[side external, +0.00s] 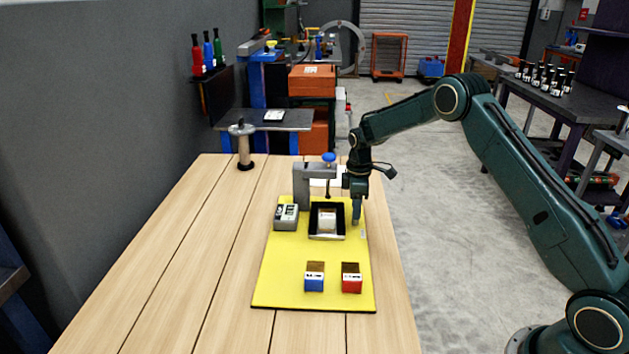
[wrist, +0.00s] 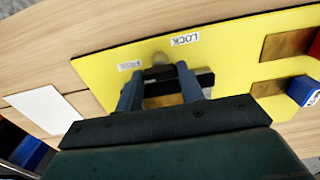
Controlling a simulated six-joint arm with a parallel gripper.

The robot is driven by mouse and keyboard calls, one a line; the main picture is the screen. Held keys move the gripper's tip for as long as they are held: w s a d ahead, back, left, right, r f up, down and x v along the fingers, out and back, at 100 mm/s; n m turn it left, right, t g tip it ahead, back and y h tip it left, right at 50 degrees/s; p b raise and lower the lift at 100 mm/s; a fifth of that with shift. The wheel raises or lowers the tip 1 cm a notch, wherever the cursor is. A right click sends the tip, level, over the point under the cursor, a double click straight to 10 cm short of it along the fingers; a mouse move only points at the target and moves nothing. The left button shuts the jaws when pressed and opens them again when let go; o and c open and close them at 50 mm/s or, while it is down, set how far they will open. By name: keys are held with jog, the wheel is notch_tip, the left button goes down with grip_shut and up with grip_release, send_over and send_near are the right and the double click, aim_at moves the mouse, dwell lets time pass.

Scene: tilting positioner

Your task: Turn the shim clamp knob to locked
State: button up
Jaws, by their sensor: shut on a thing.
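The shim clamp knob (wrist: 157,72) is a small grey piece at the edge of the yellow board (wrist: 95,48). It sits between the two fingertips of my gripper (wrist: 158,76) in the wrist view. The gripper is shut on it. In the side view my gripper (side external: 357,217) points down at the board's right edge and hides the knob. A LOCK label (wrist: 186,40) and a FREE label (wrist: 130,66) lie on the board beside the knob. I cannot tell which way the knob points.
A black tray (side external: 313,234) holding a pale block is left of my gripper. A grey clamp frame (side external: 301,187) with a blue top knob (side external: 328,157) stands behind. A grey box (side external: 286,217), blue block (side external: 314,283) and red block (side external: 352,284) sit on the board. The left tabletop is mostly clear.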

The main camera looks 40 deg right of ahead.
jog(key=shift+m, duration=0.5)
jog(key=m, duration=0.3)
jog(key=shift+m, duration=0.4)
jog(key=m, duration=0.4)
jog(key=shift+r, duration=0.1)
jog(key=m, duration=0.9)
jog(key=o, duration=1)
